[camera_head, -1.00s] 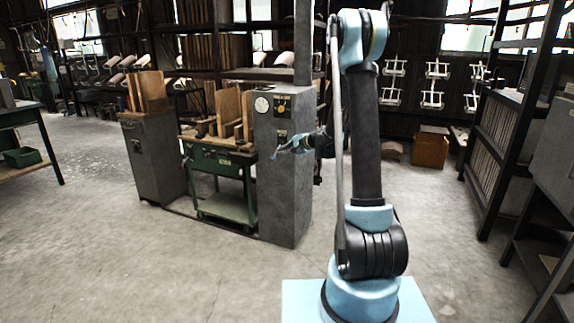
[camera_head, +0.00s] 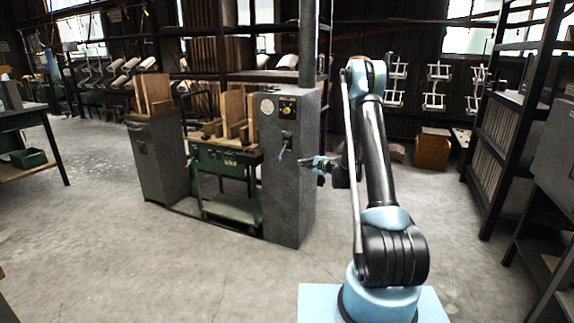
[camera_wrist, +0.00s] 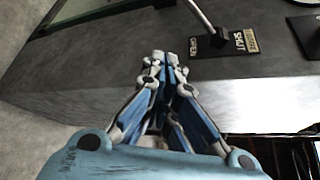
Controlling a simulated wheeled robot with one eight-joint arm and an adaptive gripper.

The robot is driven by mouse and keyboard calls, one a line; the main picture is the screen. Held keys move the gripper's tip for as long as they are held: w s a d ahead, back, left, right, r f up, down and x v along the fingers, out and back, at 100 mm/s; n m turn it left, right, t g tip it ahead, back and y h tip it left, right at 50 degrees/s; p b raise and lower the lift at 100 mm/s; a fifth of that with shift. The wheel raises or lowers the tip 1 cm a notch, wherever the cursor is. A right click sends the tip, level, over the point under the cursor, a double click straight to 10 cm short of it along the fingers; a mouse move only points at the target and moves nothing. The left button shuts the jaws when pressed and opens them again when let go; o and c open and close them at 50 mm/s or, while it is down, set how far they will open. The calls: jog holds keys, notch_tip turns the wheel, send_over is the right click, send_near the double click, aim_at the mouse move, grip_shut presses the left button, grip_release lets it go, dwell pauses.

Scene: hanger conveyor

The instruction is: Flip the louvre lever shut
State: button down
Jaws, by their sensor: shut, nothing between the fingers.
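The louvre lever (camera_wrist: 199,13) is a thin metal rod on the grey cabinet (camera_wrist: 110,75) in the wrist view. It meets a dark pivot beside a label plate (camera_wrist: 240,38) marked OPEN and SHUT. From the pivot the rod runs up and left, out of the picture, so its far end is hidden. In the head view the lever (camera_head: 282,153) is a small, indistinct shape on the cabinet front. My gripper (camera_wrist: 165,65) is shut and empty, apart from the rod in the picture. In the head view my gripper (camera_head: 306,161) is near the cabinet's right front edge.
A round gauge (camera_head: 267,107) sits high on the cabinet. A green bench (camera_head: 225,155) with wooden boards stands left of it, then a second grey cabinet (camera_head: 160,160). A dark shelf rack (camera_head: 510,125) stands at right. The concrete floor in front is clear.

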aim_at(282, 152)
jog(key=shift+a, duration=0.2)
jog(key=w+a, duration=0.4)
jog(key=a, duration=0.5)
jog(key=shift+f, duration=0.2)
dwell(0.4)
